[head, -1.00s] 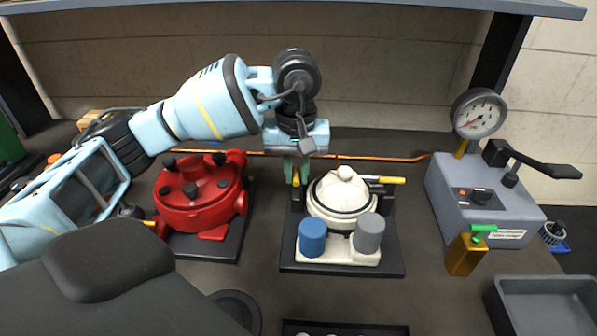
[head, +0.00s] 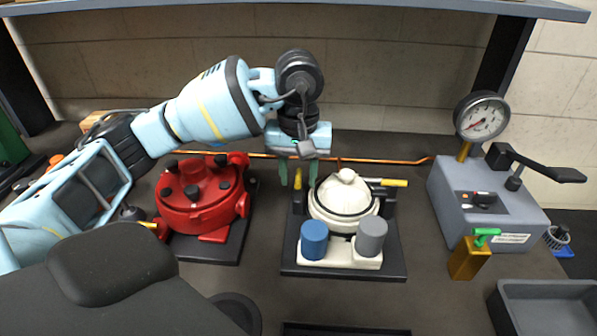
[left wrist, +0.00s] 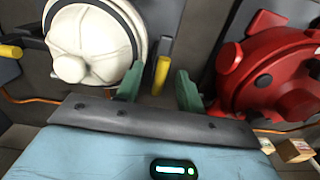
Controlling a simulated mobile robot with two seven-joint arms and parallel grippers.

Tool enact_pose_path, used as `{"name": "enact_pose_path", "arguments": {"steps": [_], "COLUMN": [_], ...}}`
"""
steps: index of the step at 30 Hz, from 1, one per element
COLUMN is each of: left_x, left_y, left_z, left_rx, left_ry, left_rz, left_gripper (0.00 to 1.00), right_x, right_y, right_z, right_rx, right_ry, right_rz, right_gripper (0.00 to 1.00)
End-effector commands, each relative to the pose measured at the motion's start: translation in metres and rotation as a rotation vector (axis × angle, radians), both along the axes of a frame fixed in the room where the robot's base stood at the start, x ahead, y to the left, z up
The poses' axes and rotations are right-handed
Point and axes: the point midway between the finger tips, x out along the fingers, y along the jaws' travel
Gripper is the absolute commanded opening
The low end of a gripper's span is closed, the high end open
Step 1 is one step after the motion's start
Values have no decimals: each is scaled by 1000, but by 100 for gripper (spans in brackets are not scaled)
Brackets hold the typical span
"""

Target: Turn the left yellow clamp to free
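The white motor (head: 343,200) sits on a black base plate (head: 340,272). The left yellow clamp (head: 298,178) is at its left side, partly hidden by my gripper in the head view. In the left wrist view the clamp handle (left wrist: 161,75) lies alongside the white housing, not pointing outward. My left gripper (head: 298,174) points down over it. Its green fingers stand apart on either side of the handle, with visible gaps. The right yellow clamp (head: 394,182) points outward to the right. My right gripper is not in view.
A red motor (head: 203,197) on its own dark plate stands to the left. A grey gauge box (head: 485,205) with a black lever stands to the right. A grey tray (head: 545,308) is at the lower right. An orange cable (head: 385,160) runs behind the motors.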

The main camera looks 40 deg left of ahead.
Motion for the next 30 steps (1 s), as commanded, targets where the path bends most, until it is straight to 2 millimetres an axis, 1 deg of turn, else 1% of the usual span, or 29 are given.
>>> {"name": "enact_pose_path", "arguments": {"steps": [4,7,15,18,22,30], "left_x": [0,1,0,0,0,0], "left_y": [0,0,0,0,0,0], "left_z": [2,12,54,69,77,78], "left_rx": [0,-1,-1,0,0,-1], "left_ry": [0,-2,-3,-4,-2,1], "left_rz": [1,1,0,1,1,0], "left_gripper": [38,38,38,38,38,38], "right_x": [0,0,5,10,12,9], "right_y": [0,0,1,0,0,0], "right_z": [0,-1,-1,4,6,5], "right_rx": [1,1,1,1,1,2], "right_ry": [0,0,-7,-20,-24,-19], "right_rz": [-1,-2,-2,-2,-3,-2], "right_gripper": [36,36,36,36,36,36]}}
